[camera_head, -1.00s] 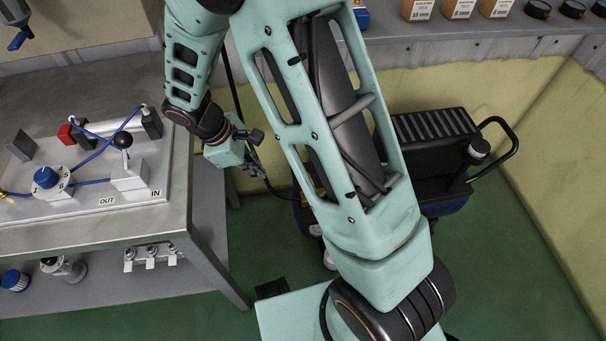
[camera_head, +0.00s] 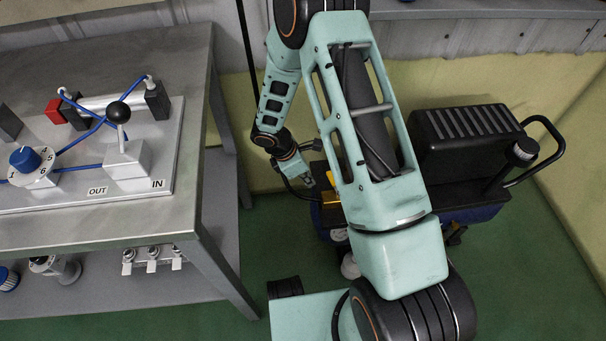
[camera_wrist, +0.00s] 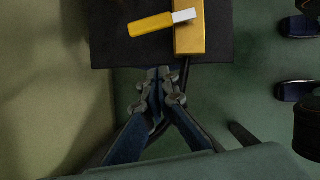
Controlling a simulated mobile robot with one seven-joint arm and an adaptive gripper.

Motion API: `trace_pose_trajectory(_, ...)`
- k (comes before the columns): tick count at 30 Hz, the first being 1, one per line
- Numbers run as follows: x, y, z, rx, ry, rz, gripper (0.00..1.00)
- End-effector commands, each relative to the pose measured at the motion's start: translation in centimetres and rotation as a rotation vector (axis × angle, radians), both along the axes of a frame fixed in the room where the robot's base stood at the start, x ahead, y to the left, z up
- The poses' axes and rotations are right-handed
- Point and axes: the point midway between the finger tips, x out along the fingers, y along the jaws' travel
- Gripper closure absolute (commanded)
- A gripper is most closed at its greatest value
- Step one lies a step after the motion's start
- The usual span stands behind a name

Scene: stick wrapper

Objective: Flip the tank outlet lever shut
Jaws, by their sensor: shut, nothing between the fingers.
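A yellow lever (camera_wrist: 151,25) with a pale tip lies across a yellow block (camera_wrist: 190,38) on a dark surface at the top of the wrist view. It appears to be the tank outlet lever. My gripper (camera_wrist: 161,76) is shut and empty, at the near edge of the dark surface in the wrist view, apart from the lever. In the head view my gripper (camera_head: 306,181) hangs just left of the yellow part.
A metal bench (camera_head: 190,222) with a valve board, blue hoses and a black-knobbed lever (camera_head: 118,112) stands at the left. The unit's black handle (camera_head: 548,150) sticks out to the right. Green floor (camera_head: 520,290) is open at the lower right.

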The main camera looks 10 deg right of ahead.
Motion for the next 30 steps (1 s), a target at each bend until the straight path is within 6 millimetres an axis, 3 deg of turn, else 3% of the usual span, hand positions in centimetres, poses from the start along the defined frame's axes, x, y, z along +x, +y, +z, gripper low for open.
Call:
trace_pose_trajectory(1,0.0,-0.5,-1.4,-0.002,0.003,-0.001,1.00)
trace_pose_trajectory(9,0.8,-3.8,-0.8,0.000,-0.001,-0.002,1.00)
trace_pose_trajectory(23,0.9,-4.3,-0.7,-0.001,-0.001,-0.006,1.00)
trace_pose_trajectory(30,1.5,-6.0,-0.6,-0.002,0.000,-0.121,1.00)
